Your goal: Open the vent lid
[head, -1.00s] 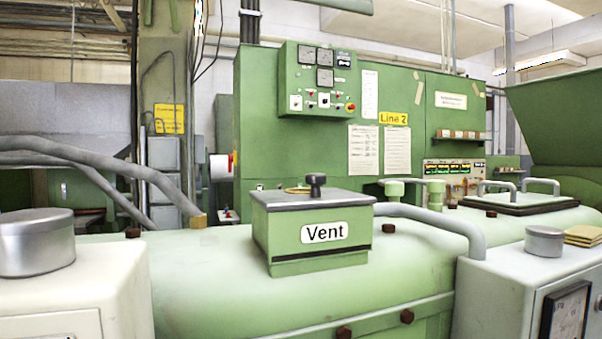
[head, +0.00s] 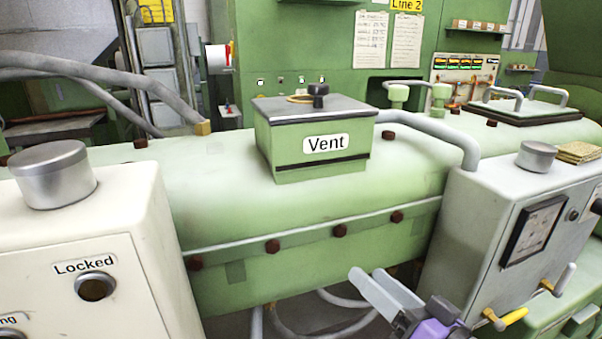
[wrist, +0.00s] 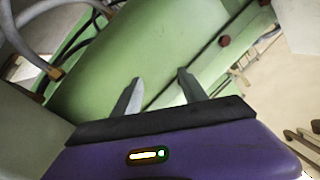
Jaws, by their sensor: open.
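The vent box (head: 318,138) is a green box with a "Vent" label on its front, standing on the rounded green machine body. Its grey lid (head: 310,106) lies flat on top and looks shut. A dark knob (head: 318,93) stands on the lid. My gripper (head: 370,290) is at the lower right in the head view, below and in front of the vent box, apart from it. In the wrist view my gripper (wrist: 158,86) shows two grey fingers spread apart with nothing between them, facing the green machine body. The vent box is not clearly seen there.
A white cabinet (head: 90,235) labelled "Locked" with a metal cylinder (head: 54,177) stands at left. A grey cabinet (head: 500,220) with a gauge stands at right. A curved grey pipe (head: 440,130) runs right of the vent box. Space above the lid is clear.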

